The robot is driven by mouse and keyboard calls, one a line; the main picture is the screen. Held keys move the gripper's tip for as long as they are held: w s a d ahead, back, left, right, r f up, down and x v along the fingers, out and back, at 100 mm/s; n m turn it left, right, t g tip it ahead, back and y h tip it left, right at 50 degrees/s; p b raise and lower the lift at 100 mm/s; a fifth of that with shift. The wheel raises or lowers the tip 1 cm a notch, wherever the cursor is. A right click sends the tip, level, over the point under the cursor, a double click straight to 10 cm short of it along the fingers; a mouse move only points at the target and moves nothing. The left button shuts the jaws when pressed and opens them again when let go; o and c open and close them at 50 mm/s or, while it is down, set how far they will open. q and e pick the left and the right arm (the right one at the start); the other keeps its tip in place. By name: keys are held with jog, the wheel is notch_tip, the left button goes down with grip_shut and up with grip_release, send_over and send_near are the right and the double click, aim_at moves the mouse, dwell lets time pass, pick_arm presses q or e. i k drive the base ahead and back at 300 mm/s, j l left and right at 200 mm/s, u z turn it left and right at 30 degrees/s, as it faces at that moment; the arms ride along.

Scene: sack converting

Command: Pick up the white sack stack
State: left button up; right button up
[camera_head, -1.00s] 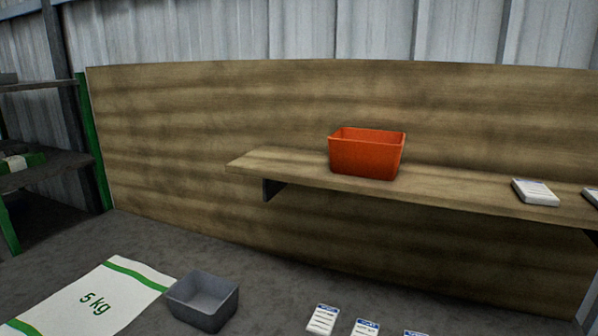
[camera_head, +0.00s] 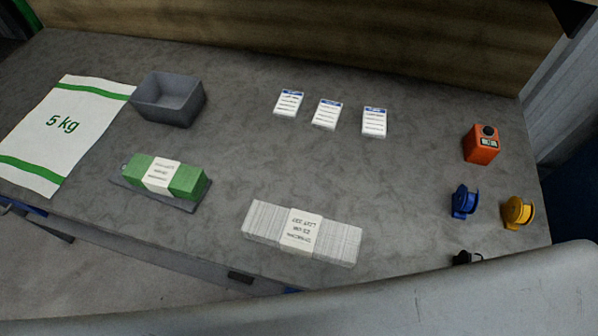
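The white sack stack (camera_head: 259,220) lies near the front edge of the grey worktable, right of the picture's middle line at its right end. It is a long bundle of white folded sacks with a printed paper band (camera_head: 301,231) around its middle. Nothing touches it. Neither of my grippers shows in the head view, so their state is hidden.
A green banded stack (camera_head: 187,183) on a dark tray lies left of it. A grey bin (camera_head: 169,99), a flat 5 kg sack (camera_head: 63,125), several label cards (camera_head: 327,114), an orange device (camera_head: 481,147), a blue spool (camera_head: 464,202) and a yellow spool (camera_head: 517,212) stand around. The table's centre is clear.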

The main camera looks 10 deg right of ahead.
aim_at(297, 233)
jog(key=k+j+z, duration=0.1)
jog(key=j+z, duration=0.15)
jog(key=j, duration=0.15)
jog(key=k+j+z, duration=0.15)
jog(key=j+z, duration=0.15)
jog(key=k+j+z, duration=0.25)
jog(key=j, duration=0.15)
jog(key=i, duration=0.05)
